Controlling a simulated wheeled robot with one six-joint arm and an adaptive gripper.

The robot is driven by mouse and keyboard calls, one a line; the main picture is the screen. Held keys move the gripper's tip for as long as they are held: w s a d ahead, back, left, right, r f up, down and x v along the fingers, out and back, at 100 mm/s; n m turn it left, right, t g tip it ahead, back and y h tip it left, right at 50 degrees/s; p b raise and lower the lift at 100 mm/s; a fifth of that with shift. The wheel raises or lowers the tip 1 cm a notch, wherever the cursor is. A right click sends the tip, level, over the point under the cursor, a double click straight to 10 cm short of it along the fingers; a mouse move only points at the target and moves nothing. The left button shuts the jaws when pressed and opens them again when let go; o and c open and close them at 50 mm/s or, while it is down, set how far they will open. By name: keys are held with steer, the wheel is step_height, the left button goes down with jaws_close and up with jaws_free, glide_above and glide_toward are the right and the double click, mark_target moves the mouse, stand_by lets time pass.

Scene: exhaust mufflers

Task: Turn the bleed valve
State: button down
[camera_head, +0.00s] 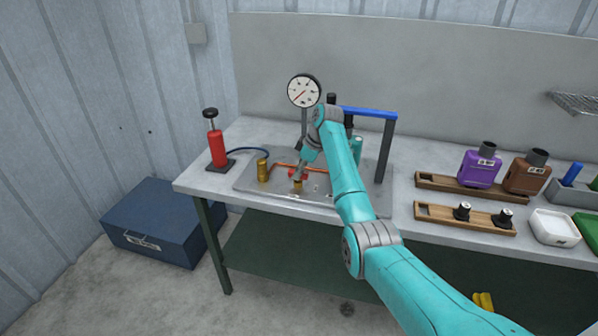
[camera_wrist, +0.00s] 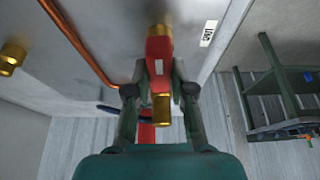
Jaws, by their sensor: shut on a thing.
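The bleed valve shows in the wrist view as a red part (camera_wrist: 159,48) with a pale mark on it and brass ends above and below. My gripper (camera_wrist: 159,89) is shut on the red part, one finger on each side. In the head view the red of the valve (camera_head: 298,174) is small and partly hidden by my gripper (camera_head: 302,168), which reaches down to the metal plate (camera_head: 248,183). A brass fitting stands under the red part. How far the valve is turned cannot be told.
A copper pipe (camera_wrist: 78,45) runs beside the valve. A round gauge (camera_head: 304,91) stands behind it. A brass cylinder (camera_head: 263,172) and red hand pump (camera_head: 216,149) stand left. A blue-topped frame (camera_head: 386,150) is close right of my arm. Purple and brown bottles stand further right.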

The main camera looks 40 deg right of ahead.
steer(key=c, duration=1)
jaws_free()
steer(key=v, duration=1.2)
steer(key=shift+s+f, duration=0.1)
steer(key=shift+s, duration=0.05)
